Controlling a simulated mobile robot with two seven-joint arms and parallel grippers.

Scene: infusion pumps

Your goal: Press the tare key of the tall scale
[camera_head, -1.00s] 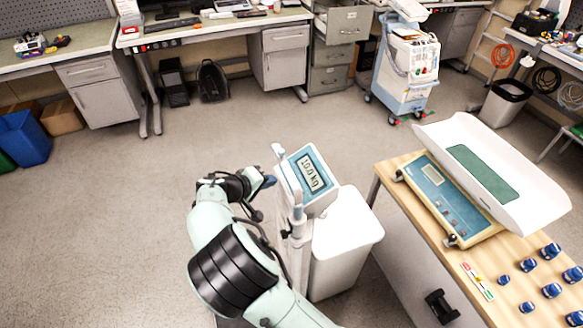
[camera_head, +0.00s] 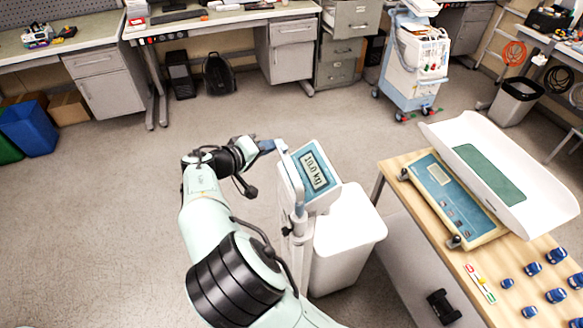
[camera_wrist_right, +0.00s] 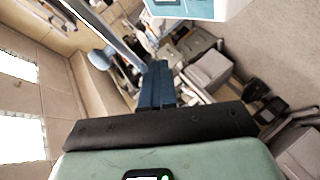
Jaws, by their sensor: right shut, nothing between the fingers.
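The tall scale's display head (camera_head: 314,173) stands on a column in the middle of the head view, its screen reading about 10.0 kg. A pale upright bar (camera_head: 289,178) runs along its left side. I cannot make out the tare key. My right gripper (camera_head: 268,146) is shut and empty, its blue fingertips at the upper left of the head, close to the top of the bar; I cannot tell whether they touch. The fingers point up in the right wrist view (camera_wrist_right: 157,85), with part of the scale head (camera_wrist_right: 190,9) at the top edge. My left gripper is not in view.
A white bin-like box (camera_head: 347,240) stands right behind the column. Open floor lies at the left.

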